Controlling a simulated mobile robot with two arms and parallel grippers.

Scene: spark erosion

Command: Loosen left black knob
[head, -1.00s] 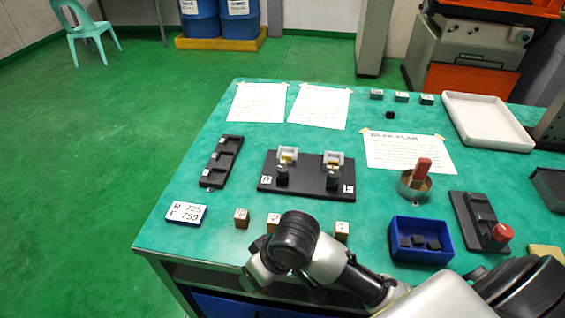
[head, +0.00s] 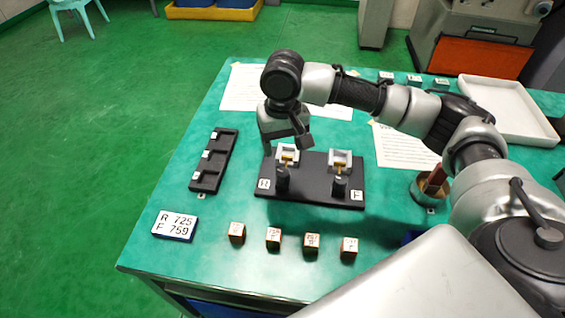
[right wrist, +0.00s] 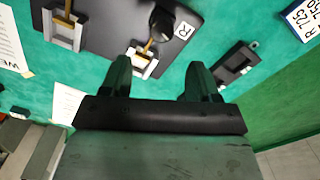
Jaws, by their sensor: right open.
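The left black knob (head: 282,180) stands upright on a black base plate (head: 310,192), in front of a grey clamp holder (head: 287,153) with a brass-coloured piece. The knob also shows in the right wrist view (right wrist: 163,22), beside a white R label. A second black knob (head: 340,187) stands to its right before a similar holder (head: 341,160). My right gripper (head: 287,148) is over the back of the left holder, behind the left knob and apart from it. In the right wrist view its fingers (right wrist: 158,70) are spread and empty. My left gripper is not in view.
Several small brown blocks (head: 273,238) stand in front of the plate. A black slotted tray (head: 214,160) and a number card (head: 175,225) lie left. A round metal cup (head: 428,190) and white tray (head: 510,110) are at the right. Papers lie behind.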

